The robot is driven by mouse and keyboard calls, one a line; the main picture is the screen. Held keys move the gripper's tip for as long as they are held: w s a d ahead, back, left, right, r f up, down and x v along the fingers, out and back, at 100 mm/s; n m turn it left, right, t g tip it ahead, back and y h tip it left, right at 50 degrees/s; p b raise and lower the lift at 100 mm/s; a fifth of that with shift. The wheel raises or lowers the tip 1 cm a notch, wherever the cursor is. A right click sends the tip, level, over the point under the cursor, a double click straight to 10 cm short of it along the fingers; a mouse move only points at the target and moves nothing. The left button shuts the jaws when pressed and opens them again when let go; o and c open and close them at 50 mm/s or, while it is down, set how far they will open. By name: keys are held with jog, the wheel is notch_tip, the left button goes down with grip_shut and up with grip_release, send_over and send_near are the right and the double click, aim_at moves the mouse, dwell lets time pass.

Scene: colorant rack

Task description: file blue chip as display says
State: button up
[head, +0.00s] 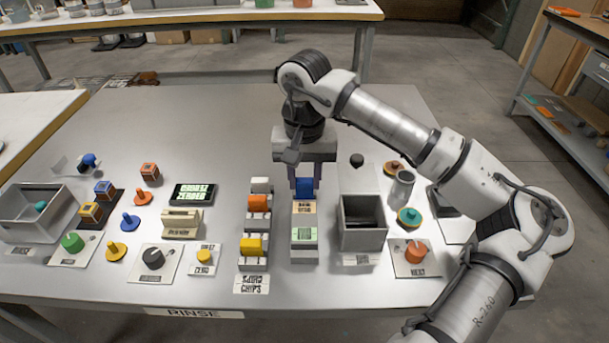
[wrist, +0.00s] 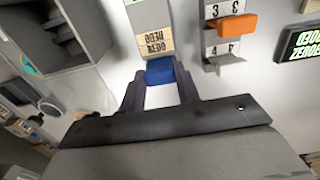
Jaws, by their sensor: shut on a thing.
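The blue chip (head: 304,187) is between the fingers of my gripper (head: 304,193), at the far end of a narrow grey filing rack (head: 304,254) with a tan label and a green label. In the wrist view the blue chip (wrist: 160,70) is held just beside the tan label (wrist: 155,44), whose lettering looks like REDO. I cannot tell whether the chip touches the rack. The display (head: 193,194) is a black screen with pale block letters, also at the wrist view's right edge (wrist: 302,46); its text is not clearly readable.
Left of the filing rack stands a chip rack (head: 252,263) with white, orange and yellow chips. A grey open bin (head: 362,240) stands close on the right. Beyond it are a metal cup (head: 401,188) and round coloured pieces. Knobs, pegs and a grey tray (head: 38,228) fill the left side.

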jog(key=shift+f+b, duration=0.5)
jog(key=shift+b, duration=0.15)
jog(key=o, duration=1.1)
jog(key=shift+o, duration=0.3)
jog(key=shift+o, duration=1.3)
jog(key=shift+r, duration=0.1)
jog(key=shift+r+p, duration=1.95)
jog(key=shift+r, duration=1.5)
